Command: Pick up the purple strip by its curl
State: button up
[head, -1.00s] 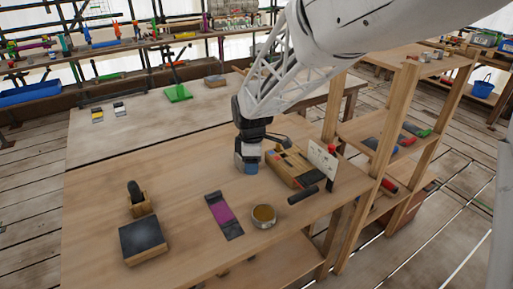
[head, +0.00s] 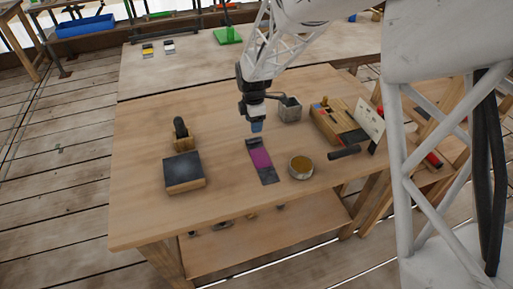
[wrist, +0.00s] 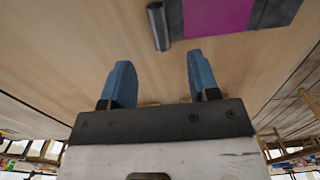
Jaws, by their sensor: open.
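The purple strip (head: 260,159) lies flat on the wooden table, with dark sections at both ends. In the wrist view the purple strip (wrist: 217,14) shows at the top. A dark rolled curl (wrist: 158,27) stands up at its left end there. My gripper (head: 256,125) is above the table at the strip's far end. In the wrist view my gripper (wrist: 162,78) has two blue fingers spread apart with nothing between them. The curl appears just beyond the fingertips, roughly in line with the gap. Its exact height distance is unclear.
A round tin (head: 300,167) stands close to the strip's right. A wooden box (head: 335,121) and black handle (head: 344,152) lie farther right. A dark-topped block (head: 184,173) and wooden holder (head: 183,139) are left.

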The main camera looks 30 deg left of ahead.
aim_at(254, 138)
jog(key=shift+f, duration=1.3)
jog(key=shift+f, duration=2.6)
grip_shut()
